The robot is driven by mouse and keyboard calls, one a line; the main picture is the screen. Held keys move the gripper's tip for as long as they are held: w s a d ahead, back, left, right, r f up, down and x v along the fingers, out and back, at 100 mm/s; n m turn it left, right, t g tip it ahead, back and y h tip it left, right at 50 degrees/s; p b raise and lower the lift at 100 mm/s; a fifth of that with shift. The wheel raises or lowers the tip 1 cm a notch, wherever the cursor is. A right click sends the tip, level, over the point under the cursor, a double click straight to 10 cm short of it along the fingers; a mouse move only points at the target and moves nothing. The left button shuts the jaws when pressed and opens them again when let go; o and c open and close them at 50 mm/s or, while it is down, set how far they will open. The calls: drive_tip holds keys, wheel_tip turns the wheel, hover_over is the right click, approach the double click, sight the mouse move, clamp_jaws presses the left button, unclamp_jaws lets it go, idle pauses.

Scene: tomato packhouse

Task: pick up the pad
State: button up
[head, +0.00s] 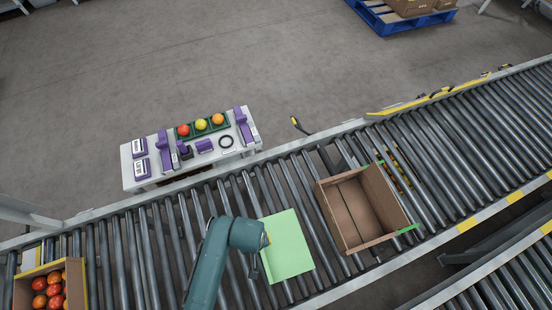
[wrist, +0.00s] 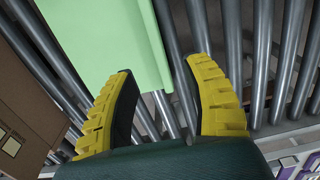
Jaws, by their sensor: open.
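The pad (head: 287,250) is a flat light green sheet lying on the conveyor rollers, left of the open cardboard box. My teal arm covers part of its left side in the head view. In the wrist view the pad (wrist: 100,40) fills the upper left, and one corner shows between my fingertips. My gripper (wrist: 160,67) has two yellow ribbed fingers, spread apart with nothing held between them. The left finger overlaps the pad in the picture. I cannot tell the height of the fingertips above it. In the head view the fingers are mostly hidden by the arm.
An open cardboard box (head: 337,212) stands on the rollers (head: 420,150) right of the pad. A crate of tomatoes (head: 78,268) sits at the lower left. A white side table (head: 128,165) with purple items and a green tray of tomatoes stands beyond the conveyor.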

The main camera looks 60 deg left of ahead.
wheel_tip(320, 180, down, 7)
drive_tip(key=shift+r+b, duration=0.1)
drive_tip(key=shift+b, duration=1.1)
drive_tip(key=f+b, duration=0.2)
drive_tip(key=f, duration=0.1)
drive_tip(key=f+b, duration=0.1)
drive_tip(key=f, duration=0.1)
drive_tip(key=shift+w+d+f, duration=0.2)
drive_tip(key=shift+w+d, duration=0.05)
drive_tip(key=shift+w, duration=0.05)
drive_tip(key=shift+r, duration=0.1)
clamp_jaws()
